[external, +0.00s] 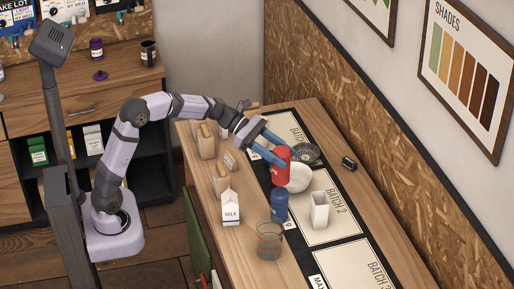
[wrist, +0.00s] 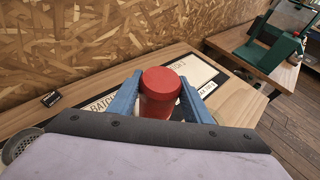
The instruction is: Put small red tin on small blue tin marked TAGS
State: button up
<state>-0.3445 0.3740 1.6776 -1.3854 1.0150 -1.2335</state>
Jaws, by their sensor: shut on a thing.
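My gripper (external: 275,146) has blue fingers shut on the small red tin (external: 282,166). In the wrist view the red tin (wrist: 160,88) sits between the two fingertips (wrist: 160,98), its round top facing the camera. In the external view the red tin is held slightly tilted, in front of a white bowl. The small blue tin (external: 279,207) stands upright on the bench, below the red tin in the picture and apart from it. Its TAGS marking cannot be read. I cannot make out the blue tin in the wrist view.
A white bowl (external: 299,179) and a dark strainer (external: 307,153) lie behind the red tin. A white square container (external: 319,212) stands right of the blue tin, a glass (external: 270,241) in front, a milk carton (external: 230,208) to the left. Batch cards lie on the dark mat.

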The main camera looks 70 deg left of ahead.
aim_at(289, 171)
jog(key=shift+f, duration=2.2)
jog(key=shift+f, duration=0.1)
jog(key=o, duration=1.4)
jog(key=shift+f, duration=0.1)
jog(key=shift+c, duration=0.2)
jog(key=shift+r, duration=0.25)
jog(key=b+v, duration=0.2)
jog(key=v, duration=1)
